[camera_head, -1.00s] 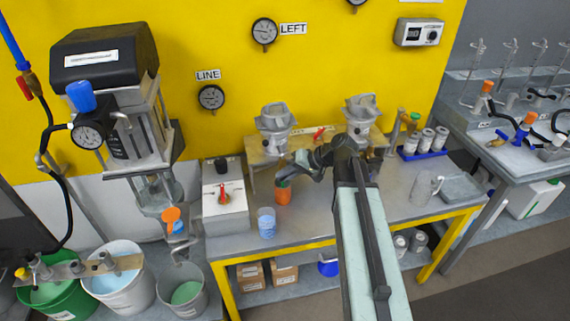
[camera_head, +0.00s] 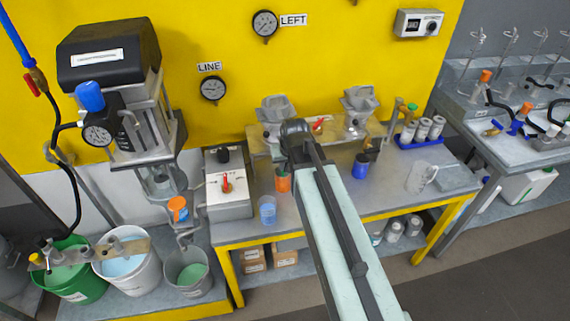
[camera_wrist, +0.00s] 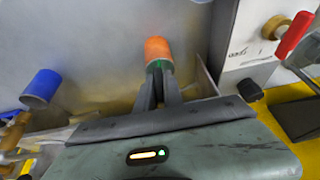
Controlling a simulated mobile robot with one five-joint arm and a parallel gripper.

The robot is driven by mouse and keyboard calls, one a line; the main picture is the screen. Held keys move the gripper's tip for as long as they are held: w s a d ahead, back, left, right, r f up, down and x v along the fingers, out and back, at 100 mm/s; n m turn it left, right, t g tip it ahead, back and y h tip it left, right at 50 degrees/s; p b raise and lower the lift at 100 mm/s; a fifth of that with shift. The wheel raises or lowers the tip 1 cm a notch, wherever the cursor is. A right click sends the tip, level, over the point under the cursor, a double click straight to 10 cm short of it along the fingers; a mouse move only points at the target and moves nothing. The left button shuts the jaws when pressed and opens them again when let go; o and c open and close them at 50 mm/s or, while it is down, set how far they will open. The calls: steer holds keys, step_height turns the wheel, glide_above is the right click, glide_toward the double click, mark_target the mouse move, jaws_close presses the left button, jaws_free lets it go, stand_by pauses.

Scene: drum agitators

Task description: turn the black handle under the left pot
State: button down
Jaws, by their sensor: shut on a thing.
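The left pot (camera_head: 275,110) is a grey metal hopper on the bench's wooden stand, against the yellow wall. In the head view, my arm covers my gripper and the space beneath this pot. In the wrist view, my gripper (camera_wrist: 158,74) shows two dark fingers close together, shut at the handle. The black handle itself is hidden between and beyond the fingers, so its angle cannot be told. An orange cup (camera_head: 283,180) stands below the left pot. It also shows just past my fingertips in the wrist view (camera_wrist: 158,50), with green inside.
The right pot (camera_head: 357,112) has a blue cup (camera_head: 361,166) below it. A white box with a red lever (camera_head: 227,182) stands left of the orange cup. A clear blue beaker (camera_head: 267,210) stands at the bench front. A LEFT gauge (camera_head: 265,23) hangs above.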

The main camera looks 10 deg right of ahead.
stand_by(0.6)
steer(key=c, duration=1.5)
jaws_free()
steer(key=shift+o, duration=0.2)
steer(key=p+v, duration=0.7)
steer(key=shift+r, duration=0.4)
steer(key=shift+s+a, duration=0.1)
steer(key=shift+s, duration=0.05)
steer(key=s+f+g+b, duration=0.2)
steer(key=s+f+g, duration=0.2)
steer(key=s, duration=0.7)
steer(key=shift+f+g, duration=0.25)
steer(key=shift+g, duration=0.05)
